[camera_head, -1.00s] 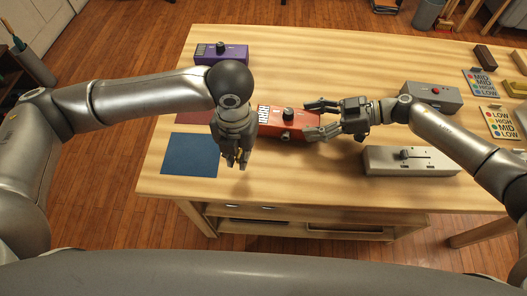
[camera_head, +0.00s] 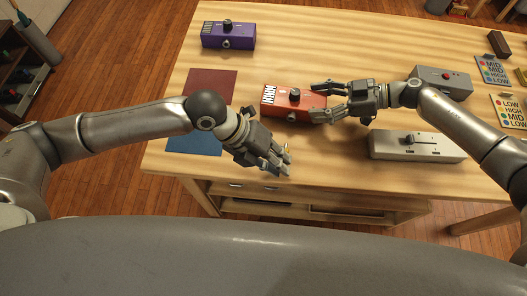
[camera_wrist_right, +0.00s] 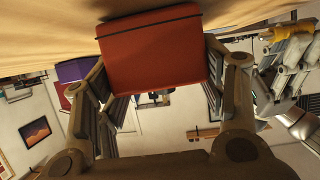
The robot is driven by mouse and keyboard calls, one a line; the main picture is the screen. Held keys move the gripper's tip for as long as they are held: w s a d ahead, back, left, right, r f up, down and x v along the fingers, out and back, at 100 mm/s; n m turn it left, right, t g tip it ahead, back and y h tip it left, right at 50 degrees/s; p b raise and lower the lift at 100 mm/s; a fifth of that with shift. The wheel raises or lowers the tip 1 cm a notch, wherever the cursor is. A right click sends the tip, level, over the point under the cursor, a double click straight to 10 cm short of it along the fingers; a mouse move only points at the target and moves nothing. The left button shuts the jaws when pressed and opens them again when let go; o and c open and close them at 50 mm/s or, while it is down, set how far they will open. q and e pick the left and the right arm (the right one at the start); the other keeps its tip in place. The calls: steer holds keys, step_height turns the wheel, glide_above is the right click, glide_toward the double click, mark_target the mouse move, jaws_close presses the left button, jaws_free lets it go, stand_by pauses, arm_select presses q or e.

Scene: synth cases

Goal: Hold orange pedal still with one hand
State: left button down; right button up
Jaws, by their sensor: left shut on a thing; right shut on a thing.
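The orange pedal (camera_head: 272,100) lies on the wooden table with a black knob on top and a pale striped panel at its left end. My right gripper (camera_head: 326,101) is shut on its right end, one finger on the far side and one on the near side. In the right wrist view the pedal's orange-red end (camera_wrist_right: 155,55) sits between the two fingers. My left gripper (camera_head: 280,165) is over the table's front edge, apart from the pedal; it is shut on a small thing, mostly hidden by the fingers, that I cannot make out.
A purple pedal (camera_head: 240,42) stands at the back left. Red (camera_head: 212,84) and blue (camera_head: 196,145) mats lie on the left. A white box (camera_head: 420,150) and a grey box (camera_head: 450,84) stand on the right, beside label cards (camera_head: 492,70). Clear table lies behind the orange pedal.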

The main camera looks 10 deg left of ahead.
arm_select(q)
steer(key=shift+w+d, duration=0.15)
steer(key=shift+w, duration=1.3)
steer(key=shift+w+d, duration=0.15)
steer(key=shift+w, duration=1.25)
steer(key=shift+w+d, duration=0.1)
steer(key=shift+w, duration=1.25)
steer(key=c, duration=1.4)
jaws_free()
steer(key=shift+o, duration=0.3)
steer(key=v, duration=1.2)
steer(key=shift+s, duration=0.1)
arm_select(e)
steer(key=o, duration=1.2)
